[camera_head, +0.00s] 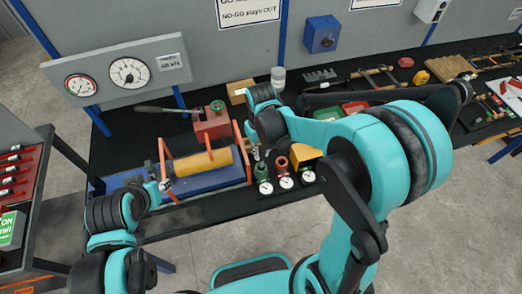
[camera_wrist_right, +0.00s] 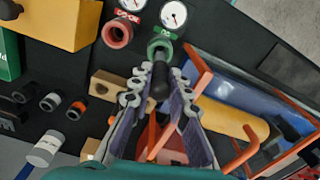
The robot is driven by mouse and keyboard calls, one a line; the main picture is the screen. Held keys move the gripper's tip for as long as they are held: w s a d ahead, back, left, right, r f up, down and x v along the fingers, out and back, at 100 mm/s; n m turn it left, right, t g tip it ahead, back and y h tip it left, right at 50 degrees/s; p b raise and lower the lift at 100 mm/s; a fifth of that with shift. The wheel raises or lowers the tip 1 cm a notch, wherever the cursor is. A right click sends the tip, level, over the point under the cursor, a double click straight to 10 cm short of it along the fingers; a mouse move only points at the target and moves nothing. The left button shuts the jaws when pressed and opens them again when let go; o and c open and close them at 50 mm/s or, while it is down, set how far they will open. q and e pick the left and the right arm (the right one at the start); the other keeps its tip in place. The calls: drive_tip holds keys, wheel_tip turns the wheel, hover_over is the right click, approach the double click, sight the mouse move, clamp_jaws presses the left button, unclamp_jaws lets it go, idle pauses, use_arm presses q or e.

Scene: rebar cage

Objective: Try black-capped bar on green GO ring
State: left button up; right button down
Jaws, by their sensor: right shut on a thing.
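The green GO ring (camera_wrist_right: 160,48) stands under a dial gauge at the top of the right wrist view; in the head view it is the leftmost ring (camera_head: 263,187). My right gripper (camera_wrist_right: 160,98) is shut on the black-capped bar (camera_wrist_right: 161,78). The black cap points at the green ring and is close in front of it; I cannot tell whether they touch. In the head view the right gripper (camera_head: 257,150) is above the green ring, its held bar mostly hidden. My left gripper (camera_head: 165,184) is by the blue machine, its jaws too small to judge.
A red ring (camera_wrist_right: 117,33) stands beside the green one. A yellow box (camera_head: 304,153) is right of the rings. The blue machine with a yellow cylinder (camera_head: 196,163) and orange frames is left of them. A red lever pump (camera_head: 212,125) stands behind.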

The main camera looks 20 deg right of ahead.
sight(261, 161)
drive_tip(key=shift+f, duration=0.15)
idle(0.5)
drive_tip(key=shift+f+b, duration=2.85)
drive_tip(key=shift+f, duration=0.3)
drive_tip(key=c, duration=1.4)
unclamp_jaws()
drive_tip(key=shift+o, duration=0.2)
wheel_tip(261, 161, up, 12)
drive_tip(key=shift+r, duration=0.1)
